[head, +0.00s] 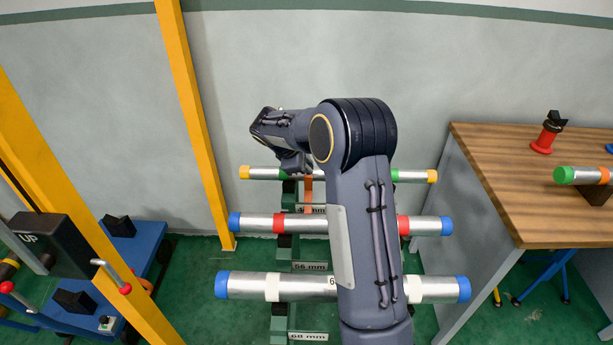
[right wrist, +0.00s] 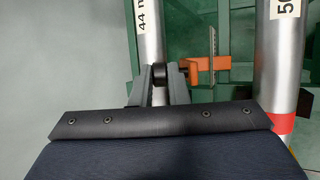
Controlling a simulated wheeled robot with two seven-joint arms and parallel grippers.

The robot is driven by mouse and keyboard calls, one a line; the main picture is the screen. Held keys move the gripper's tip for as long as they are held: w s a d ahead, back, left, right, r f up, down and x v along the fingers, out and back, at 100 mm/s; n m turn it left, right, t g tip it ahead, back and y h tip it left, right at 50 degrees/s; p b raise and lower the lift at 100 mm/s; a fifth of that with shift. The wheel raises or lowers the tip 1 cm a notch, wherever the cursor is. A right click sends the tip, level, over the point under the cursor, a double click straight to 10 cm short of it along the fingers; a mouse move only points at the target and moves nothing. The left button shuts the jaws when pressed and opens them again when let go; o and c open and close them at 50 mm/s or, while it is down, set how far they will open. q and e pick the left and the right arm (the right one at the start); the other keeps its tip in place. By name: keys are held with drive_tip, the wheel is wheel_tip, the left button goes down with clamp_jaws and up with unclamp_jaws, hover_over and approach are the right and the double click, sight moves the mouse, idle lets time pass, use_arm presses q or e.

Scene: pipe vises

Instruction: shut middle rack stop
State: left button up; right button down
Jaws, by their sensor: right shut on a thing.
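An orange stop (right wrist: 210,66) with a dark round knob (right wrist: 160,74) shows in the right wrist view, between the 44 mm pipe and the pipe with a red band. In the head view the orange stop (head: 308,191) is partly hidden behind my right arm. My right gripper (right wrist: 160,88) has its two fingers closed around the dark knob, over the 44 mm pipe. In the head view my right gripper (head: 293,165) is small and partly covered by its own arm. A green rack (head: 278,325) bears three pipes. My left gripper is in neither view.
The 44 mm pipe (head: 262,173), 56 mm pipe (head: 255,224) and 68 mm pipe (head: 248,287) lie crosswise. A wooden bench (head: 500,190) stands right; a yellow post (head: 195,110) and a control box marked UP (head: 50,245) stand left. A blue cart (head: 135,245) is behind the box.

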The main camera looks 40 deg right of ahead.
drive_tip(key=shift+s+a+f+m+t+h+b, duration=0.65)
drive_tip(key=shift+s+a+t+h+b, duration=1)
drive_tip(key=shift+b, duration=3.3)
drive_tip(key=shift+s+a+f+m+t+h+b, duration=0.35)
drive_tip(key=shift+s+a+f+t+h+b, duration=0.55)
drive_tip(key=shift+s+a+b, duration=2.7)
drive_tip(key=shift+s+a+f+m+t+h+b, duration=0.15)
drive_tip(key=shift+s+f+m+t+h+b, duration=0.95)
drive_tip(key=shift+b, duration=5.15)
drive_tip(key=shift+s+r+n+g+h, duration=0.1)
drive_tip(key=shift+r+n+g+h, duration=0.15)
drive_tip(key=shift+r+n+h, duration=0.25)
drive_tip(key=c, duration=1.7)
unclamp_jaws()
drive_tip(key=shift+f, duration=0.15)
drive_tip(key=shift+p+v, duration=0.8)
drive_tip(key=shift+v, duration=3.15)
